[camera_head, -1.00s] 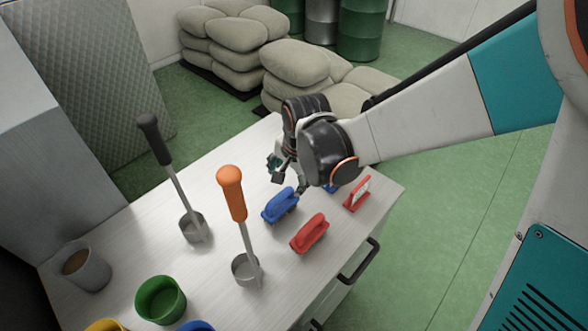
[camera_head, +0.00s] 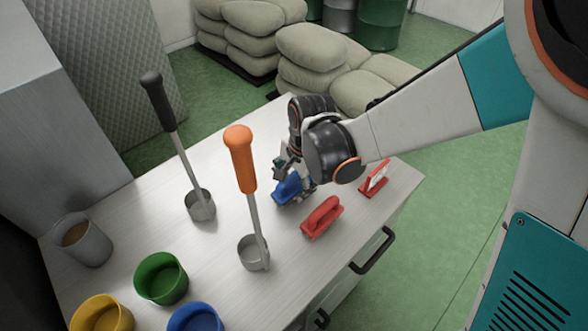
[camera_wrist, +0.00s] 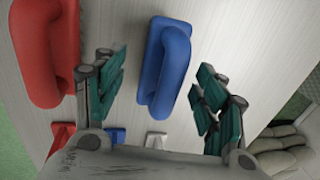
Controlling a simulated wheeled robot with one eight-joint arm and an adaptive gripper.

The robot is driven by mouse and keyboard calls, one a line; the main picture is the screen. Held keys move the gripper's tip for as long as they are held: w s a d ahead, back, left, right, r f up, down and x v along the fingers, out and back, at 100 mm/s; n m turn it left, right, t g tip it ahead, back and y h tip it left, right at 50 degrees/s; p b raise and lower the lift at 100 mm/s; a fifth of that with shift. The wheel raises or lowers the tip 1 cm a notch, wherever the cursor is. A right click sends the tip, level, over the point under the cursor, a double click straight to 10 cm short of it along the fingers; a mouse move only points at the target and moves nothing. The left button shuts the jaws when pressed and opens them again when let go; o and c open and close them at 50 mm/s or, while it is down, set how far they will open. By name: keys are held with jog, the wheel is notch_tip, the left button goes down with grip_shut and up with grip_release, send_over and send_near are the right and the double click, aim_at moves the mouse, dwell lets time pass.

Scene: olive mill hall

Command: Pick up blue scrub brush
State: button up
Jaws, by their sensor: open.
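The blue scrub brush (camera_head: 287,188) lies on the white worktop, partly hidden behind my gripper in the head view. In the wrist view the blue brush (camera_wrist: 166,66) shows its raised handle between the two fingers. My gripper (camera_wrist: 160,85) is open, with one finger on each side of the brush. A gap shows between the brush and each finger, and nothing is held. In the head view my gripper (camera_head: 294,178) is low over the worktop at the brush.
A red brush (camera_head: 321,216) lies beside the blue one, also close to my left finger in the wrist view (camera_wrist: 45,50). Ladles with orange (camera_head: 241,160) and black (camera_head: 160,100) handles stand left. Green (camera_head: 161,279) and blue (camera_head: 195,318) cups stand nearer.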

aim_at(291, 187)
jog(key=f+b, duration=0.2)
jog(key=f, duration=0.1)
jog(key=w+f+b, duration=0.1)
jog(key=f, duration=0.1)
jog(key=shift+a, duration=0.4)
jog(key=shift+r, duration=0.1)
jog(key=shift+c, duration=0.5)
jog(key=c, duration=1.1)
